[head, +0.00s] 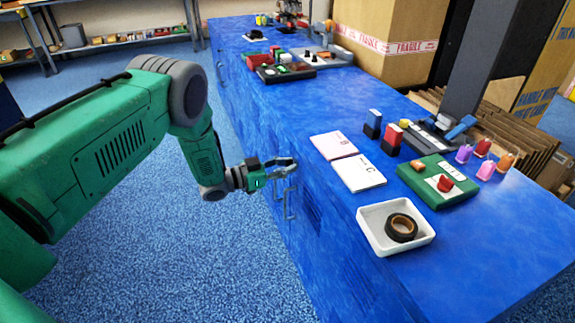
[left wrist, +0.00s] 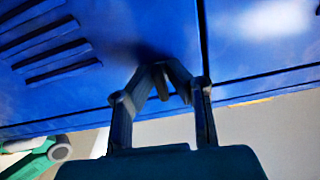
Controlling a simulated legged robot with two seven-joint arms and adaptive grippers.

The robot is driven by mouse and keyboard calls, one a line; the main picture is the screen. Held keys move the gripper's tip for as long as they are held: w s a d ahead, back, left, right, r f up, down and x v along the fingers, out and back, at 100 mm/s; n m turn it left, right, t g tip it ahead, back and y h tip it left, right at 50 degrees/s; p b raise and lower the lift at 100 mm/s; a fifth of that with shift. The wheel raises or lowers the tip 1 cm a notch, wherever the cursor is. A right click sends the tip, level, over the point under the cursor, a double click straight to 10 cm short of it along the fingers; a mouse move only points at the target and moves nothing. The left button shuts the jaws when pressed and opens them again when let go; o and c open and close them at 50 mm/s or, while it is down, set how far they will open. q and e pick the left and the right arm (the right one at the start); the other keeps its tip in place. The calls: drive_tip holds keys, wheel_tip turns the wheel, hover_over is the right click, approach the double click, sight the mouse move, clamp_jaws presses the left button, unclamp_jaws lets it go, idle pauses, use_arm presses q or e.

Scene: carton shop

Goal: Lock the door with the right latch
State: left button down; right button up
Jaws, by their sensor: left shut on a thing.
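The blue cabinet front with its doors (head: 307,246) drops down from the long blue counter. Grey bar handles (head: 290,203) stand on it, just below my left gripper (head: 287,168). My left gripper is at the upper part of the cabinet front, close to the counter edge. In the left wrist view, my left gripper (left wrist: 162,82) has its fingers closed together on a small dark piece, which looks like the latch, beside the dark seam between two blue panels (left wrist: 203,45). The fingers hide most of the latch, so its angle cannot be told. My right gripper is not in view.
On the counter (head: 400,298) stand a white tray (head: 424,240) with black tape (head: 401,228), two cards (head: 358,172), a green box (head: 455,199) and several small bottles (head: 483,148). A big carton (head: 380,60) stands behind. The blue carpet (head: 200,265) before the cabinet is clear.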

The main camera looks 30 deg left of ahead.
use_arm(q)
drive_tip(key=shift+w+d+r+n, duration=0.1)
drive_tip(key=shift+r+n, duration=0.05)
drive_tip(key=shift+n, duration=0.25)
drive_tip(key=c, duration=1.7)
unclamp_jaws()
drive_tip(key=shift+s+a, duration=0.25)
drive_tip(key=v, duration=1.1)
drive_tip(key=shift+s+a, duration=0.1)
